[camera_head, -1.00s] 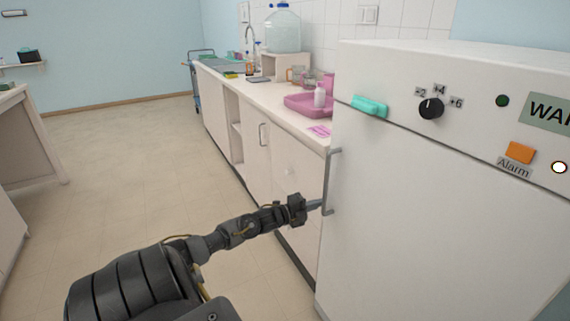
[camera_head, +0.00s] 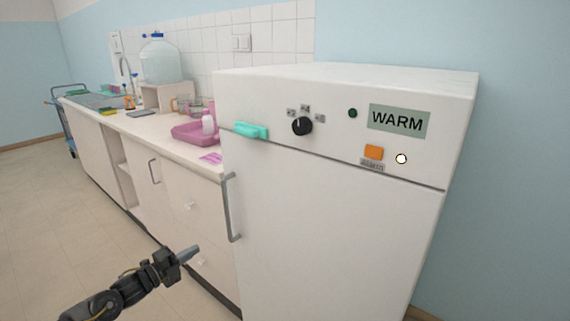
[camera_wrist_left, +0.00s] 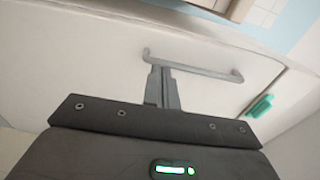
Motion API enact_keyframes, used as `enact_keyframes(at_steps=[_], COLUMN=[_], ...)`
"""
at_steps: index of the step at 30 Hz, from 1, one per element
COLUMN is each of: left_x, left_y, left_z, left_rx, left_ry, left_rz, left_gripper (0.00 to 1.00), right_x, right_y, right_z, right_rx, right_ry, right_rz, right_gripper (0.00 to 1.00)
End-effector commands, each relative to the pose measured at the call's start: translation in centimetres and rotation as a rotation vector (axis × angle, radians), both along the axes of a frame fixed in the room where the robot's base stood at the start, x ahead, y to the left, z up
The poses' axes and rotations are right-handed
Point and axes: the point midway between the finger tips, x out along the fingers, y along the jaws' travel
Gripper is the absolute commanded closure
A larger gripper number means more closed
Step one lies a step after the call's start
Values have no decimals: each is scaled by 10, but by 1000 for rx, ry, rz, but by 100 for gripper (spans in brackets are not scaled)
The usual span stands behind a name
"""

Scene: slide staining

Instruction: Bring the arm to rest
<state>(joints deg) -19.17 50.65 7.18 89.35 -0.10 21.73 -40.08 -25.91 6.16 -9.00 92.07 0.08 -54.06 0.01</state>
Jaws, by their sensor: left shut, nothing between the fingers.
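My left gripper (camera_head: 188,254) is shut and empty, in front of the lower cabinets and to the left of the white fridge-like cabinet (camera_head: 330,220). Its fingers also show in the left wrist view (camera_wrist_left: 162,88), pointing toward the grey door handle (camera_wrist_left: 195,67). In the head view the gripper stands apart from that handle (camera_head: 231,207), lower and to its left. The white cabinet's door looks closed. My right gripper does not show in any view.
A teal object (camera_head: 250,130) is on the white cabinet's front near a black knob (camera_head: 302,126). Open floor (camera_head: 40,220) lies left.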

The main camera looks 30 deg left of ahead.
Motion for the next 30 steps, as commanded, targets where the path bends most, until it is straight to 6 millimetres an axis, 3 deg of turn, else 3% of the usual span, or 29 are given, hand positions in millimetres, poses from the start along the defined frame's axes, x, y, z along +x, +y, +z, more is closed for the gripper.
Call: enact_keyframes(at_steps=[5, 8, 11, 16, 20, 24, 27, 30], left_x=[-1, -8, -26, -89, -151, -225, -280, -330], left_y=[1, 7, 16, 7, -27, -83, -132, -181], left_z=[-4, -27, -76, -193, -273, -341, -375, -398], left_rx=[-9, -63, -171, -418, -585, -736, -822, -883], left_ry=[10, 64, 176, 439, 639, 844, 985, 1111], left_rz=[9, 58, 162, 395, 565, 737, 853, 956], left_gripper=[100, 100, 100, 100, 100, 100, 100, 100], right_x=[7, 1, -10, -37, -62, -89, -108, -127], right_y=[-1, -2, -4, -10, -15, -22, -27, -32], right_z=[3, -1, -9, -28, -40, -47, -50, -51], right_rx=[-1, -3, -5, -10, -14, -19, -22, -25], right_ry=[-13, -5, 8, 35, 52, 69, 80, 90], right_rz=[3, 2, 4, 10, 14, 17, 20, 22], right_gripper=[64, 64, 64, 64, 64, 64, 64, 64])
